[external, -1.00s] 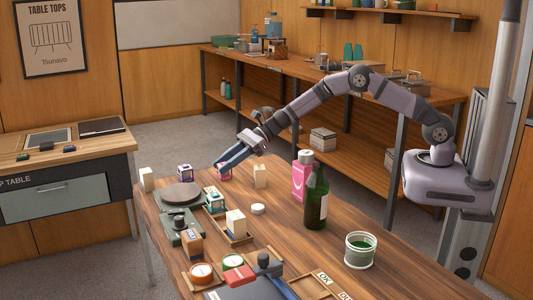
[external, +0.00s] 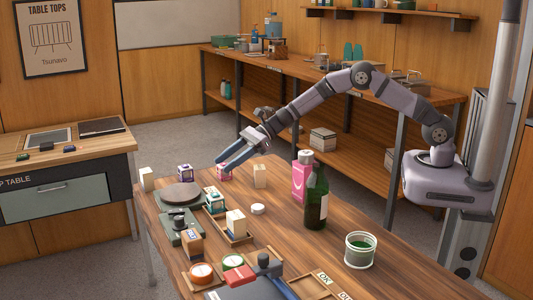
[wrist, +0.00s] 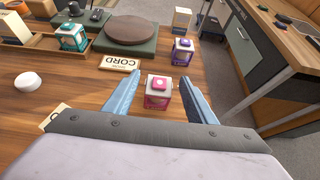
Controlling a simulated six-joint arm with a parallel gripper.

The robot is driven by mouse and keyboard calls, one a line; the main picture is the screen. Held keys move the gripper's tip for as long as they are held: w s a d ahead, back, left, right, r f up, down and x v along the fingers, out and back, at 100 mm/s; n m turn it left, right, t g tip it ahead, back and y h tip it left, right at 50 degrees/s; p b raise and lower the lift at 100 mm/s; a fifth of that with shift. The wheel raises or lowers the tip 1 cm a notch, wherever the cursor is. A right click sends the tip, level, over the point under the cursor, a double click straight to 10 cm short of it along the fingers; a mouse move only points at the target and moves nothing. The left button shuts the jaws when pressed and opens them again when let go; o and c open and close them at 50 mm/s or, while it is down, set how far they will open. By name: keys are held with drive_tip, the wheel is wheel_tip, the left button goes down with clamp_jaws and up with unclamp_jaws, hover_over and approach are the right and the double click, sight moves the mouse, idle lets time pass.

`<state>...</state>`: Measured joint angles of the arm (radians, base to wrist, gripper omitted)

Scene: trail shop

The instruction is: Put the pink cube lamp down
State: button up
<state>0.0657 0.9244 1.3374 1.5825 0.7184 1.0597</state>
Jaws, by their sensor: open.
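The pink cube lamp (wrist: 158,92) stands upright on the wooden table in the wrist view, with a pink button on its pale top. It also shows near the table's far edge in the external view (external: 225,173). My gripper (wrist: 168,75) is open, with one blue finger on each side of the lamp and visible gaps between. In the external view my gripper (external: 222,164) points down toward the lamp from the right and partly covers it.
A purple cube lamp (wrist: 182,50) stands near the lamp, beyond my fingertips. A CORD label (wrist: 120,63) and a green scale with a round brown plate (wrist: 130,30) lie ahead. A teal cube lamp (wrist: 72,37) sits in a wooden tray. A white disc (wrist: 27,81) lies left.

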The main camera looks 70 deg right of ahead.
drive_tip(key=b+v, duration=0.1)
drive_tip(key=v, duration=1)
drive_tip(key=shift+b, duration=0.4)
drive_tip(key=shift+a, duration=0.1)
